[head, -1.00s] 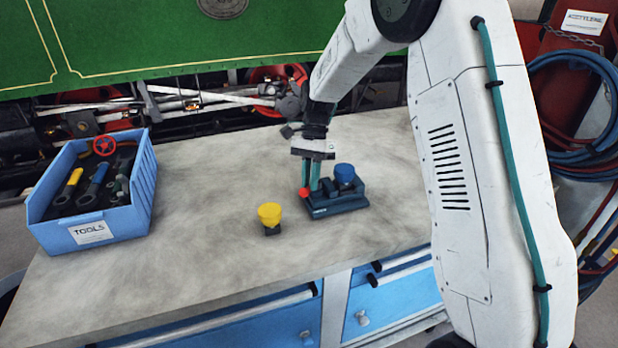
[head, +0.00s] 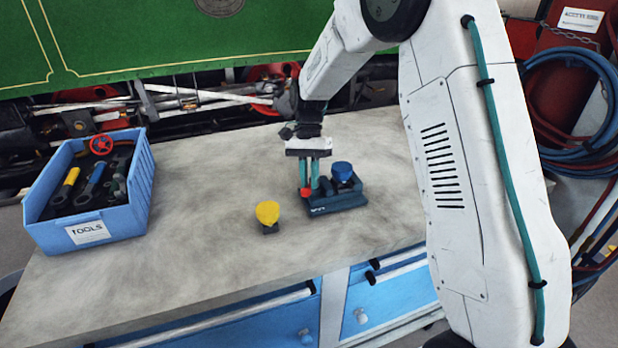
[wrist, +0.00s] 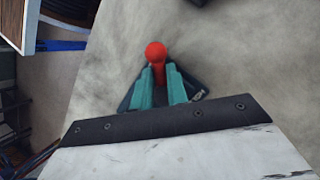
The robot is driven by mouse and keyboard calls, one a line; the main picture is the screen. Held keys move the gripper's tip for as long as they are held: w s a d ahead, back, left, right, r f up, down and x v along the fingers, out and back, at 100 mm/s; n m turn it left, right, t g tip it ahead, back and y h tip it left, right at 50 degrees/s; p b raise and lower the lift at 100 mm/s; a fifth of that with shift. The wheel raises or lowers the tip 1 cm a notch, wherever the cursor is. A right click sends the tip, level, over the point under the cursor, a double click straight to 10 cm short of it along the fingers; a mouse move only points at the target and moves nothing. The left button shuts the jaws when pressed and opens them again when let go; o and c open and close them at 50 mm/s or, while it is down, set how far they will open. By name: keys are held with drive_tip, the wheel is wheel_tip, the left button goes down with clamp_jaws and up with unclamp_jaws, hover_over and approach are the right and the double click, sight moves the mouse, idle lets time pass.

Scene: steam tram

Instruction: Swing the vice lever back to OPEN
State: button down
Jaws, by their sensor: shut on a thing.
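The vice (head: 336,207) is a dark blue-grey block on the workbench, right of the middle of the bench top. A blue round-topped part (head: 343,172) sits in it, toward its right side. The vice lever shows a red knob (head: 305,192) at the vice's left end. My gripper (head: 310,183) points down at that end, its teal fingers shut on the lever. In the wrist view the red lever knob (wrist: 155,53) stands just beyond and between the teal fingertips. The vice body is mostly hidden behind the fingers there. I cannot read any OPEN mark.
A yellow-topped part (head: 267,213) stands on the bench (head: 190,240) just left of the vice. A blue tool crate (head: 88,234) with several tools stands at the bench's left end. The bench between crate and yellow part is clear. A green locomotive (head: 180,30) stands behind.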

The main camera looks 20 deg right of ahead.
drive_tip(key=c, duration=1.4)
unclamp_jaws()
drive_tip(key=shift+w+r, duration=0.1)
drive_tip(key=v, duration=0.7)
drive_tip(key=shift+w+d+r, duration=0.1)
drive_tip(key=shift+r, duration=0.2)
drive_tip(key=s+n, duration=0.1)
drive_tip(key=s+f, duration=0.1)
drive_tip(key=s+n, duration=0.1)
drive_tip(key=shift+d+f+n, duration=0.15)
drive_tip(key=shift+f+n, duration=0.15)
drive_tip(key=shift+f, duration=0.05)
drive_tip(key=s+r+n+t, duration=0.2)
drive_tip(key=s+r, duration=0.1)
drive_tip(key=s, duration=0.8)
drive_tip(key=s+d+r+n+t+h, duration=0.1)
drive_tip(key=s+r, duration=0.3)
drive_tip(key=s, duration=0.8)
drive_tip(key=s+r+n+t, duration=0.3)
drive_tip(key=s, duration=0.8)
drive_tip(key=shift+s+d+r+n+h, duration=0.2)
drive_tip(key=shift+s+n+h, duration=0.1)
drive_tip(key=shift+s, duration=0.1)
